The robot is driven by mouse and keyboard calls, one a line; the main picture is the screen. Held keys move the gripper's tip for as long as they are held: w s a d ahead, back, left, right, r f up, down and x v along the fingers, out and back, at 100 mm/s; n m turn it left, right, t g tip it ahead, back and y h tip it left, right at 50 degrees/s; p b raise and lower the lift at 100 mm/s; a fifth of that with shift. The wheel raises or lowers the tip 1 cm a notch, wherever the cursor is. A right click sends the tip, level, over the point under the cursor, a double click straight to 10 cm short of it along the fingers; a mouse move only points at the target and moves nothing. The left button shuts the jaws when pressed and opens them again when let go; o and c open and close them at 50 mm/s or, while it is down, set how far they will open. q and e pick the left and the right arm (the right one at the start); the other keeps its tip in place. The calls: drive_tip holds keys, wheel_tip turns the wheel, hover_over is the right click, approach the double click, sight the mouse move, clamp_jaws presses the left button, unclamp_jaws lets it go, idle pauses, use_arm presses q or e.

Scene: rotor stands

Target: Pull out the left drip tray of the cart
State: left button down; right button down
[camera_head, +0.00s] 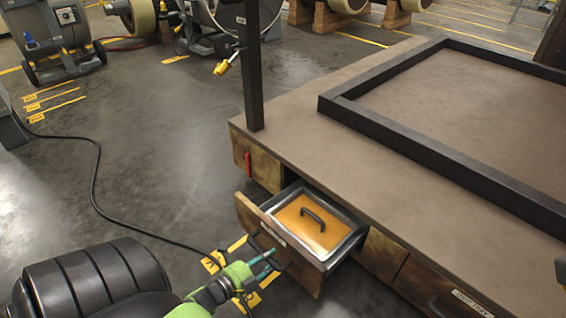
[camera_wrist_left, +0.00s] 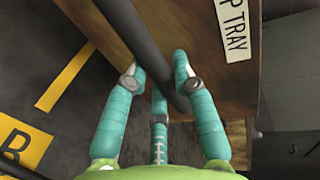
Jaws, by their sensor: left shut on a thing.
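The left drip tray (camera_head: 243,222) is a wooden-fronted drawer standing partly out of the cart (camera_head: 300,160). Its front also shows in the left wrist view (camera_wrist_left: 205,75), with a white label ending in "TRAY". Inside is a metal pan holding an orange slab with a black handle on top. My left gripper (camera_head: 268,258) is at the drawer's front, shut on its dark bar handle. In the left wrist view the teal fingers (camera_wrist_left: 158,78) close around the bar handle (camera_wrist_left: 140,40).
Another labelled drawer (camera_head: 472,303) is shut at the lower right. A dark post (camera_head: 251,70) rises from the cart's corner, and a red tag (camera_head: 248,164) hangs below it. A black cable (camera_head: 95,185) crosses the floor. The floor left of the drawer is mostly clear.

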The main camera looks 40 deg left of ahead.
use_arm(q)
drive_tip(key=shift+f+p+v, duration=0.15)
drive_tip(key=shift+f+v, duration=0.05)
drive_tip(key=shift+v, duration=0.7)
drive_tip(key=shift+f+p+v, duration=0.15)
drive_tip(key=shift+v, duration=0.75)
drive_tip(key=shift+s, duration=0.1)
drive_tip(key=c, duration=1)
unclamp_jaws()
drive_tip(key=v, duration=1.2)
